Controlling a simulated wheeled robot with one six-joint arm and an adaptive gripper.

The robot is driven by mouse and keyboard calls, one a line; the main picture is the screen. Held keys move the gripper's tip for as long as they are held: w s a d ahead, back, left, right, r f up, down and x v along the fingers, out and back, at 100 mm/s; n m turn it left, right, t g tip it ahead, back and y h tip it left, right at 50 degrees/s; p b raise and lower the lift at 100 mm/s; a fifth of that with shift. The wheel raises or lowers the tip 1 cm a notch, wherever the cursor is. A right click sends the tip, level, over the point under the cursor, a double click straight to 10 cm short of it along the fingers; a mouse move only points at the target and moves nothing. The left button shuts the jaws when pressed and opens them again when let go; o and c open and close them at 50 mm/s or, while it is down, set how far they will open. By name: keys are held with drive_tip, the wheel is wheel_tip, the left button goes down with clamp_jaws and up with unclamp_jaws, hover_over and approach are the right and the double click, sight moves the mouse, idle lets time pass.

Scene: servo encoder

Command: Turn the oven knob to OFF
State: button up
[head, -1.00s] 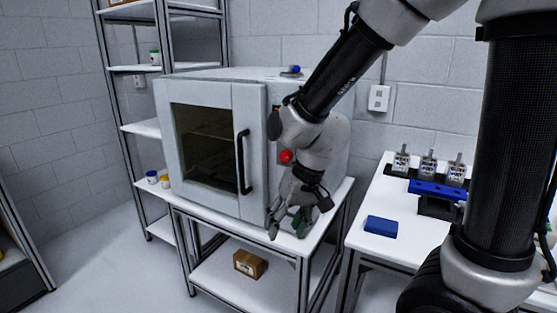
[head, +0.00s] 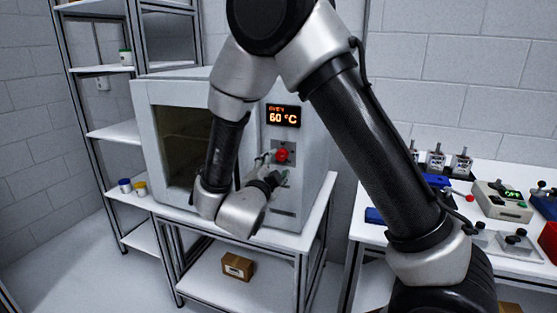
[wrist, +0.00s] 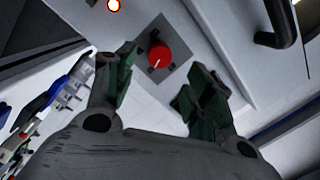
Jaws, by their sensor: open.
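The white oven (head: 312,150) stands on a table, its lit display (head: 283,115) reading 60 °C. The red round knob (head: 282,155) is on the oven's front panel below the display. In the wrist view the knob (wrist: 160,56) sits on a grey square plate and bears a pale pointer line; I cannot read any OFF mark. My gripper (head: 272,167) is in front of the panel, close to the knob. In the wrist view my gripper (wrist: 160,80) is open, its green-padded fingers apart, with the knob showing just beyond the gap. I cannot tell whether they touch it.
A dark door handle (wrist: 278,28) is near the gripper in the wrist view. My arm hides part of the oven door. A cardboard box (head: 238,267) lies on the lower shelf. A side table (head: 345,248) with instruments stands at the right.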

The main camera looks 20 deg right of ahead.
sight(280, 157)
drive_tip(key=x, duration=0.6)
drive_tip(key=c, duration=1)
drive_tip(key=shift+n, duration=0.3)
drive_tip(key=n, duration=0.6)
drive_tip(key=shift+g, duration=0.3)
drive_tip(key=n, duration=0.3)
drive_tip(key=shift+g, duration=0.3)
drive_tip(key=shift+n, duration=1.8)
